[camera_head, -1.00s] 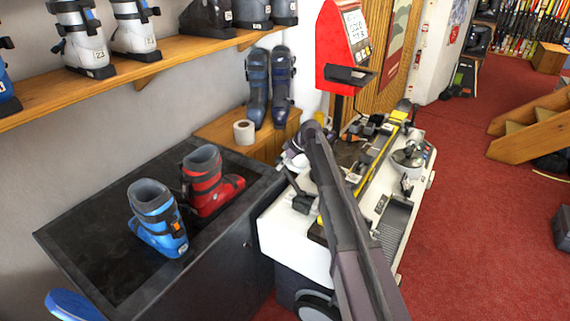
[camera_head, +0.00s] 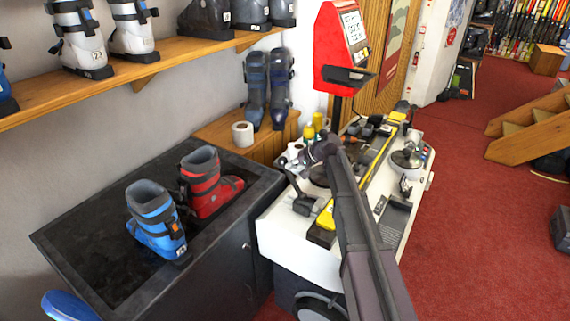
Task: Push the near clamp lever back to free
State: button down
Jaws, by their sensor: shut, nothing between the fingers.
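A dark clamp (camera_head: 304,205) sits at the near left corner of the white bench (camera_head: 278,236). Its black lever (camera_head: 290,181) leans up and to the left; this looks like the near clamp lever. My gripper (camera_head: 312,158) is small in the view, at the end of my arm, over the back left part of the bench. It is shut and empty. It appears apart from the lever, above and to its right; the depth between them is hard to tell. My arm hides part of the bench middle.
A yellow block (camera_head: 326,216) stands right of the clamp. A long yellow-edged rail (camera_head: 378,158) runs along the bench. Small bottles (camera_head: 309,132) and a white roll (camera_head: 294,150) stand at the back left. A round metal device (camera_head: 407,157) is at the right.

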jog(key=m, duration=0.2)
jog(key=m+t+y+b, duration=0.15)
jog(key=m+t, duration=0.45)
jog(key=m, duration=1.6)
send_near(282, 165)
jog(key=d, duration=0.1)
jog(key=s+d+r, duration=0.2)
jog(key=d, duration=0.1)
jog(key=shift+d+r, duration=0.1)
jog(key=shift+w, duration=0.1)
jog(key=b+x, duration=0.4)
jog(key=x, duration=1)
jog(key=shift+w+a+f+b, duration=0.4)
jog(key=shift+a+f+b, duration=0.15)
jog(key=shift+a+b, duration=0.2)
jog(key=shift+w+a+f+b, duration=0.4)
jog(key=shift+a+f+b, duration=0.2)
jog(key=shift+a, duration=0.25)
jog(key=shift+r, duration=0.1)
